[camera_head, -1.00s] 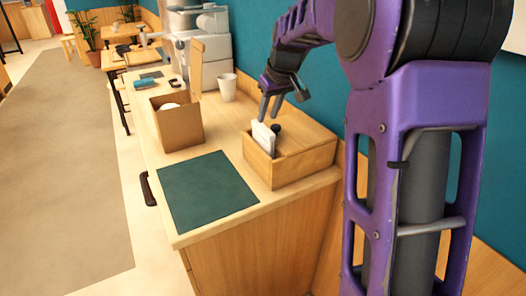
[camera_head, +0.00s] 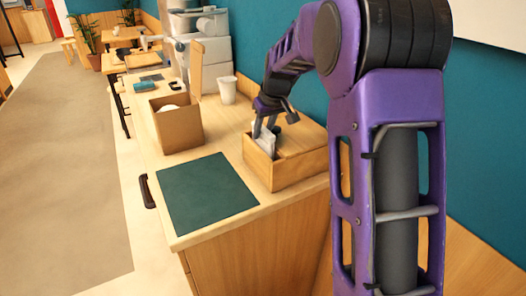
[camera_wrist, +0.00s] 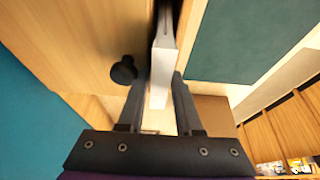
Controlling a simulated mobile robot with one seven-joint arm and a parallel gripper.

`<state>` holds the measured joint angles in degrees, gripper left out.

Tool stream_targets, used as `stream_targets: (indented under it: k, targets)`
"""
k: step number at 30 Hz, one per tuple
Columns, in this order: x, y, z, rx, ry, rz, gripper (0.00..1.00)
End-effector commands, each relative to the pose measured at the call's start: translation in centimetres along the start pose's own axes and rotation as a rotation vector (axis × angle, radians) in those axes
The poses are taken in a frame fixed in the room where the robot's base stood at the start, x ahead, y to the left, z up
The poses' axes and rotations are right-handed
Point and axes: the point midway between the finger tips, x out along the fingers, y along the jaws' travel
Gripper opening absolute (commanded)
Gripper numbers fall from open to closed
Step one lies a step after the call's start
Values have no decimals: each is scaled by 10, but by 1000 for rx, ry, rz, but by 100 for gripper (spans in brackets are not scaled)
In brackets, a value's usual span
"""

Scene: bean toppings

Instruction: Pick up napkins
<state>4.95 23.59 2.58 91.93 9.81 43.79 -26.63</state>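The white napkins (camera_head: 266,143) stand upright in the left compartment of a wooden box (camera_head: 290,172) on the counter. In the wrist view the napkins (camera_wrist: 161,75) show as a narrow white block between the fingers. My gripper (camera_head: 264,130) points down at the top of the napkins, and its fingers reach the box's opening. In the wrist view my gripper (camera_wrist: 163,78) is open, with one finger on each side of the napkins. Whether either finger touches them is hard to tell. The lower part of the napkins is hidden inside the box.
A dark knob (camera_wrist: 123,70) rises beside the left finger, from the box's other compartment. A brown open box (camera_head: 178,128) and a white cup (camera_head: 228,90) stand farther back. A teal wall runs along the right.

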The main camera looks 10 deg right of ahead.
Motion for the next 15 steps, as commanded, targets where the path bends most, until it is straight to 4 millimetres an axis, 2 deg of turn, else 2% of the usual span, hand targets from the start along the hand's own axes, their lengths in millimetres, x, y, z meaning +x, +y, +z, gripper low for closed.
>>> stream_targets:
  k: [15]
  targets:
    - [4,0,2,0,0,0,34]
